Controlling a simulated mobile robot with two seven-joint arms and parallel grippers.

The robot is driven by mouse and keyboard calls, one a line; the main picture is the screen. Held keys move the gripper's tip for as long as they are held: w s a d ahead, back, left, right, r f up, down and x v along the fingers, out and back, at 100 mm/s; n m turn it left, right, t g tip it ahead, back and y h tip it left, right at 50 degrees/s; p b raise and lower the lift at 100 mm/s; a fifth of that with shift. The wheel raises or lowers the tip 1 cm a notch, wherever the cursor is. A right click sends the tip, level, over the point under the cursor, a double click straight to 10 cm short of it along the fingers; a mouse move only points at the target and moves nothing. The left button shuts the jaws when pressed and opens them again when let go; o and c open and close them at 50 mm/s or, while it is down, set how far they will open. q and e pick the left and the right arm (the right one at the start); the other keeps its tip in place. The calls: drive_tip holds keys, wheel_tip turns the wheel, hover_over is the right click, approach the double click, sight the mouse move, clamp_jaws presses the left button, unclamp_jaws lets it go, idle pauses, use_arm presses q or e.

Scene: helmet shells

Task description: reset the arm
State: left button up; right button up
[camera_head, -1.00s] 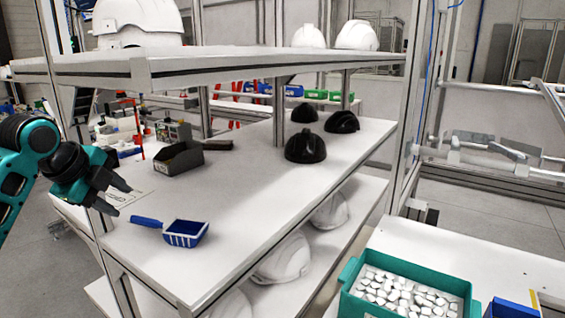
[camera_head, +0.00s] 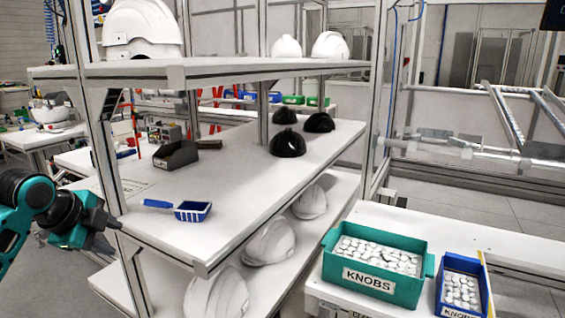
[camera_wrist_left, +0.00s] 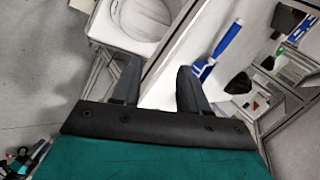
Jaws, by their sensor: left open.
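My left gripper (camera_head: 112,236) is at the left of the head view, outside the near left edge of the shelf rack. It is open and empty. In the left wrist view its two dark fingers (camera_wrist_left: 155,88) stand apart with nothing held between them. My right gripper is in neither view.
The rack's front post (camera_head: 112,150) stands close to my left gripper. Black helmet shells (camera_head: 288,144) sit on the middle shelf (camera_head: 240,180), white ones (camera_head: 270,242) below and above. A teal knobs box (camera_head: 372,283) and a blue knobs box (camera_head: 461,290) stand on the right table.

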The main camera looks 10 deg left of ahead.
use_arm(q)
drive_tip(key=s+d+f+n, duration=0.2)
drive_tip(key=d+f, duration=0.2)
drive_tip(key=f, duration=0.3)
drive_tip(key=s+d+f+n+t, duration=0.1)
drive_tip(key=d+f+n, duration=0.15)
drive_tip(key=f, duration=0.45)
drive_tip(key=s+d+f+n, duration=0.2)
drive_tip(key=d+f, duration=0.2)
drive_tip(key=f, duration=0.3)
drive_tip(key=s+d+f+n+t, duration=0.1)
drive_tip(key=s+d+f+n, duration=0.3)
drive_tip(key=s+d, duration=0.2)
drive_tip(key=s+d+f+n+t+h, duration=0.1)
drive_tip(key=s+d+f+n, duration=0.2)
drive_tip(key=s, duration=0.6)
drive_tip(key=d+f, duration=0.1)
drive_tip(key=d, duration=0.1)
drive_tip(key=shift+s+d+f+n+h, duration=0.3)
drive_tip(key=shift+s+d+n, duration=0.05)
drive_tip(key=shift+d, duration=0.05)
